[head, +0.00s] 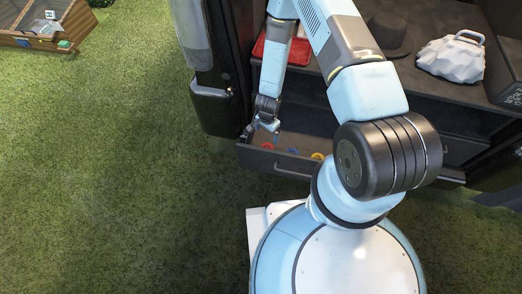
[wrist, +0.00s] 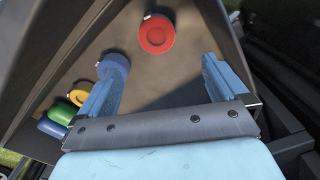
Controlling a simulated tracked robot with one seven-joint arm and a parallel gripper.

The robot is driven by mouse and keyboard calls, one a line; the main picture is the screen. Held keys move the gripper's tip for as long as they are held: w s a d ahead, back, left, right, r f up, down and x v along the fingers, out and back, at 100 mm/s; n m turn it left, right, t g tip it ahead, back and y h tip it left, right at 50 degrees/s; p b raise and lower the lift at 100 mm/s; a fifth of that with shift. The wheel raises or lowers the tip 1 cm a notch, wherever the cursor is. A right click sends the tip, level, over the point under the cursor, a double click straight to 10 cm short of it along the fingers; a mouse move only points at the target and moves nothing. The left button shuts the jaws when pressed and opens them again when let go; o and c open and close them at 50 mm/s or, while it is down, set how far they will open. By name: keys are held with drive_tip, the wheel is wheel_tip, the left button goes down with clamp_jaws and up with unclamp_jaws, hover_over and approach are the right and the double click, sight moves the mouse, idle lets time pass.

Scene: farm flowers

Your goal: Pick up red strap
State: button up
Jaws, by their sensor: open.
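The red strap (wrist: 156,34) is a rolled round coil lying on the floor of an open drawer (wrist: 185,85), beyond my fingertips in the wrist view. In the head view a small red round thing (head: 267,146), apparently the same strap, shows inside the drawer (head: 290,162). My gripper (wrist: 160,75) is open and empty, with its two blue fingers spread wide apart. The strap lies ahead of the gap between them, apart from both. In the head view my gripper (head: 264,127) hangs over the left end of the drawer.
Blue (wrist: 114,66), yellow (wrist: 79,95) and green (wrist: 62,111) rolls, with another blue one (wrist: 50,128), lie to the left near the drawer wall. A shelf above holds a red tray (head: 272,50), a dark hat (head: 388,34) and a white bag (head: 452,60).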

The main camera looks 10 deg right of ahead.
sight(267, 146)
wheel_tip(267, 146, down, 8)
drive_tip(key=shift+f, duration=0.15)
drive_tip(key=shift+d+f, duration=0.2)
drive_tip(key=shift+f, duration=2.4)
drive_tip(key=c, duration=1.2)
drive_tip(key=shift+r, duration=0.1)
